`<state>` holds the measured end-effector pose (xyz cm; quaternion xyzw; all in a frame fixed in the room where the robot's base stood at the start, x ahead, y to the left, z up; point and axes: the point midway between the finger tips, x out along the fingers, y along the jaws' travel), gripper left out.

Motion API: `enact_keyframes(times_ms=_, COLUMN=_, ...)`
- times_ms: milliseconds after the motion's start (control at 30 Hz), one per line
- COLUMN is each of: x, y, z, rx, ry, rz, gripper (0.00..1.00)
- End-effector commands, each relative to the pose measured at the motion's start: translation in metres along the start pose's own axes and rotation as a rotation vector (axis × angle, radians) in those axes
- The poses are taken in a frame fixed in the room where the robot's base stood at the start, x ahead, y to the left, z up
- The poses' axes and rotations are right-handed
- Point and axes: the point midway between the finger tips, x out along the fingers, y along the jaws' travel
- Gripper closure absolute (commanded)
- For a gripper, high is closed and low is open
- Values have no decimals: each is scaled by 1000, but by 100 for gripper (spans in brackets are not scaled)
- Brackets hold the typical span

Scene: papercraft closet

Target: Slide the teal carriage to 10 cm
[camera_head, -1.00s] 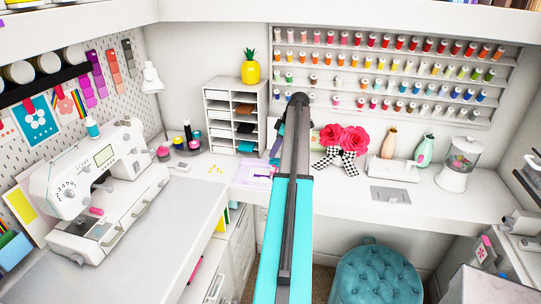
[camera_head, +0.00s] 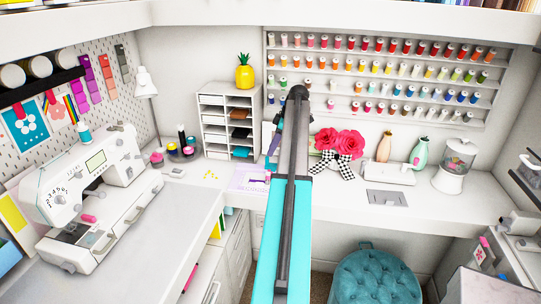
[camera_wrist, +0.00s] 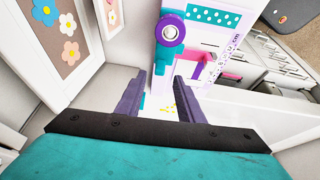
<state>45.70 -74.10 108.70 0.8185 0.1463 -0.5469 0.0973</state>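A white board with a printed ruler scale (camera_wrist: 225,52) marked "cm" lies ahead of my gripper in the wrist view. In the head view, the lilac board (camera_head: 248,180) lies on the desk, left of my arm.
A white paper organizer (camera_head: 228,118) stands behind the board. Red flowers (camera_head: 340,143) with a checked bow stand right of my arm. A sewing machine (camera_head: 85,195) is at the left. A teal stool (camera_head: 376,278) is below the desk.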

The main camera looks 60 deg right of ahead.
Motion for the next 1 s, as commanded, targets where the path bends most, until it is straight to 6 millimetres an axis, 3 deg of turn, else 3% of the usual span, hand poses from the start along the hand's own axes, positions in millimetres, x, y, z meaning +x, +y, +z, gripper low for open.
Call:
enact_keyframes(times_ms=600, x=-82, y=0, z=3, rx=0, ry=0, rz=0, gripper=66)
enact_keyframes(times_ms=1000, x=-93, y=-2, z=3, rx=0, ry=0, rz=-2, gripper=66)
